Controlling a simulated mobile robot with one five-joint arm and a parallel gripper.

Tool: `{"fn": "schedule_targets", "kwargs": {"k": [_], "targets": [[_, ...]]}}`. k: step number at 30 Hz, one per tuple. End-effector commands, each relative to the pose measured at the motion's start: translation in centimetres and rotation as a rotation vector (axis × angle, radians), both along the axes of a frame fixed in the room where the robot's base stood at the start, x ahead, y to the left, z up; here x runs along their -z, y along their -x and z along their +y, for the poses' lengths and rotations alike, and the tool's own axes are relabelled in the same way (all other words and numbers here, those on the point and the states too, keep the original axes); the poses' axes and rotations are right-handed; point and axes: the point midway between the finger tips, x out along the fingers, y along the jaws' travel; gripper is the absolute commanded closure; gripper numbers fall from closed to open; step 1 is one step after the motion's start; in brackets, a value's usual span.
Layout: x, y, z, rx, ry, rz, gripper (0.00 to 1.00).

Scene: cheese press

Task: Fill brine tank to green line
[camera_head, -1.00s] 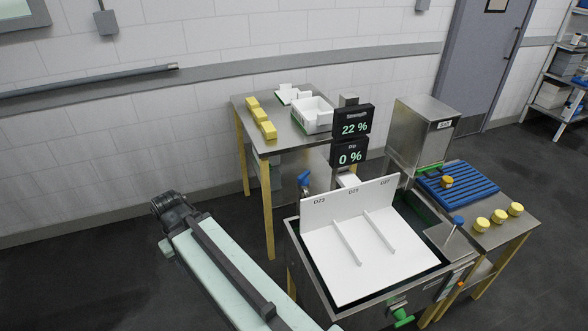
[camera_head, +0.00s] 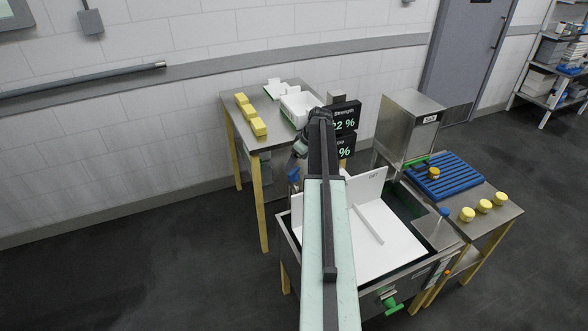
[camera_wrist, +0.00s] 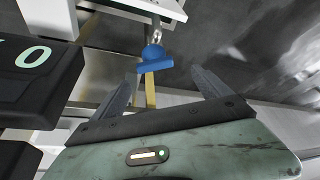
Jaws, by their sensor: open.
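The steel brine tank (camera_head: 284,236) stands in the middle of the head view, with a white divided plate (camera_head: 385,235) in it. My arm crosses in front of its left part. The green line and any liquid inside cannot be made out. A blue-handled tap (camera_wrist: 154,58) shows in the wrist view, ahead of and between my fingers. My gripper (camera_wrist: 160,88) is open and empty, apart from the tap. A green valve handle (camera_head: 391,304) sits low on the tank's front. A strength display (camera_head: 345,118) is partly covered; the lower display (camera_wrist: 35,60) shows 0.
A steel table (camera_head: 262,138) with yellow blocks (camera_head: 251,114) and a white tray (camera_head: 297,104) stands behind left. A steel box (camera_head: 406,125), a blue rack (camera_head: 450,181) and yellow pieces (camera_head: 484,206) are at right. A blue knob (camera_head: 444,212) stands by the tank. Floor at left is clear.

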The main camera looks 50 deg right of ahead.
Motion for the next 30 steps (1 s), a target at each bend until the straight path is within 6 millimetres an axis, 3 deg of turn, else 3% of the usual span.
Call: {"fn": "schedule_targets", "kwargs": {"k": [2, 8, 21, 30], "targets": [[-0.1, 0.4, -1.2, -0.001, 0.005, -0.008, 0.13], [0.6, 0.3, -1.1, -0.003, 0.007, -0.008, 0.13], [7.2, -2.3, -0.7, -0.003, 0.006, -0.007, 0.13], [7.1, -2.5, -0.6, -0.002, 0.007, -0.007, 0.13]]}}
